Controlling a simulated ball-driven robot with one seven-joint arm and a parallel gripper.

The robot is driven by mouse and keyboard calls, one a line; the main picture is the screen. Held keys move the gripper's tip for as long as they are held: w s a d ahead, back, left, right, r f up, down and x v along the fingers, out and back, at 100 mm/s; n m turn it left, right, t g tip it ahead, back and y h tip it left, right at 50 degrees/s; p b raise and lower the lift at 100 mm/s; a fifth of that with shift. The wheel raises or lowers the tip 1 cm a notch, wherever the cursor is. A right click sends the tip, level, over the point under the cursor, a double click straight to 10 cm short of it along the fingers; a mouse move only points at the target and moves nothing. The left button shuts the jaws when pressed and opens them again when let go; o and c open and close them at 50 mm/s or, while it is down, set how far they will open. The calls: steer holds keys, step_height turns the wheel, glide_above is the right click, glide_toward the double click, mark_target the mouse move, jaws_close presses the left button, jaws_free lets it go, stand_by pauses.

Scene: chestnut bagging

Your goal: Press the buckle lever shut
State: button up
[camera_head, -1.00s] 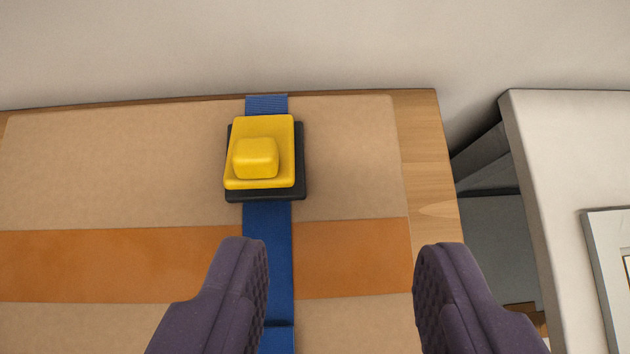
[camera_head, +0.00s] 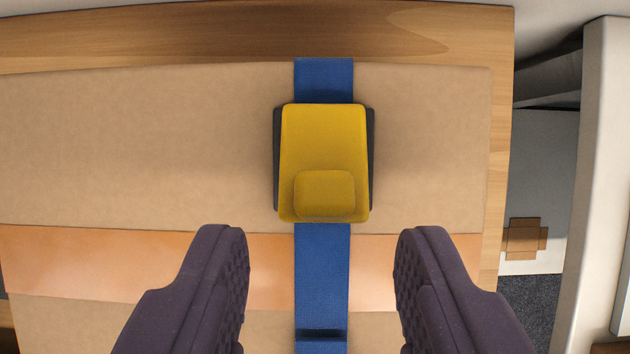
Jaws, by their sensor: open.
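The yellow buckle lever (camera_head: 323,140) has a raised rounded block at its near end. It sits over a black buckle base (camera_head: 369,150) whose edges show on both sides. From this angle I cannot tell how far the lever stands off the base. The buckle is on a blue strap (camera_head: 322,265) that runs over a tan surface (camera_head: 150,150) with an orange band (camera_head: 130,262). My gripper (camera_head: 322,240) is open and empty. Its two purple fingers straddle the strap in the picture, just on the near side of the buckle, with no contact seen.
A wooden top (camera_head: 250,30) shows beyond the tan surface and along its right edge. To the right are a gap, a white panel (camera_head: 600,150) and a small brown cardboard piece (camera_head: 524,238) lower down. The tan surface beside the buckle is clear.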

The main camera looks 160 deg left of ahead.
steer(key=shift+x, duration=0.9)
